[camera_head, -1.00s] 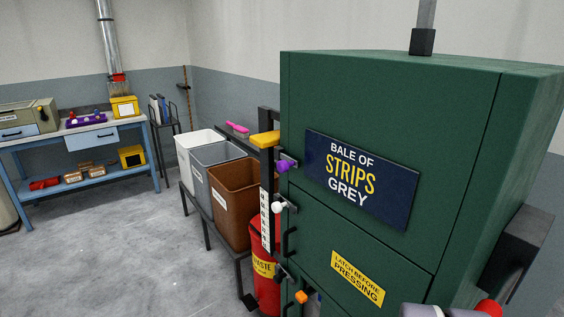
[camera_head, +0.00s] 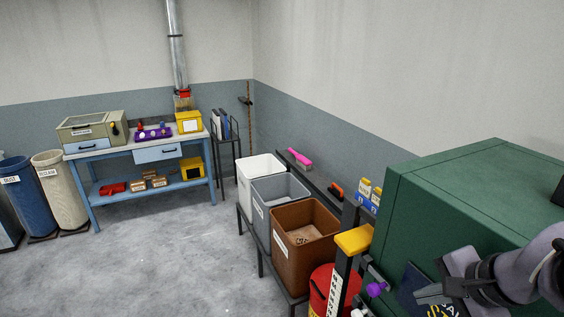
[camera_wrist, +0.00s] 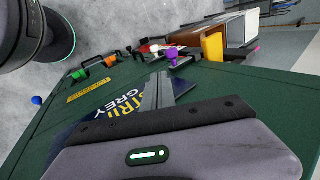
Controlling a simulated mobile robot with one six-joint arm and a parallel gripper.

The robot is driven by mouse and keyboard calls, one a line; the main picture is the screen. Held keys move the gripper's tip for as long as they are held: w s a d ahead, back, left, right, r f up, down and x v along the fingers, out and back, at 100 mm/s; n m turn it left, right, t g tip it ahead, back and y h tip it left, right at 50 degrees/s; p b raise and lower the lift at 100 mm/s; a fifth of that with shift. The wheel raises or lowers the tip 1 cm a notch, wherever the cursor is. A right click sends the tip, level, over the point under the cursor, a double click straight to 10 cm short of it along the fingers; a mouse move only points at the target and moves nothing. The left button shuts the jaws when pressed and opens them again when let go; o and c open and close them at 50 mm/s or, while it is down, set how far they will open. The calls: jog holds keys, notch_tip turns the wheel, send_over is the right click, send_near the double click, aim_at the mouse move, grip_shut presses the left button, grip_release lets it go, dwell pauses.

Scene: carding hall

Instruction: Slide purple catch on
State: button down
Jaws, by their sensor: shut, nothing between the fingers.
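The purple catch (camera_head: 376,289) is a small knob on a dark bracket at the left edge of the green press (camera_head: 462,190). In the wrist view the purple catch (camera_wrist: 173,56) shows beyond my fingertips, beside a white knob (camera_wrist: 167,51). My gripper (camera_head: 420,293) is over the front of the press, to the right of the purple catch and apart from it. In the wrist view my gripper (camera_wrist: 158,78) is shut and empty, in front of the dark sign (camera_wrist: 115,108) on the press door. My gripper hides part of that sign.
A yellow block (camera_head: 354,240) tops the post beside the catch. A red bin (camera_head: 322,283) and brown (camera_head: 303,255), grey and white boxes stand to the left. Orange (camera_wrist: 110,61) and green (camera_wrist: 79,74) knobs sit farther along the press edge.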

jog(key=b, duration=0.2)
send_near(371, 285)
notch_tip(371, 285, down, 5)
jog(key=s+d, duration=0.1)
jog(key=s, duration=0.2)
jog(key=w, duration=0.1)
jog(key=w+f, duration=0.1)
jog(key=w+a, duration=0.1)
jog(key=w, duration=0.1)
jog(key=shift+f, duration=0.25)
jog(key=w, duration=0.2)
jog(key=w+a, duration=0.1)
jog(key=w, duration=0.1)
jog(key=shift+w+a, duration=0.15)
jog(key=shift+a, duration=0.05)
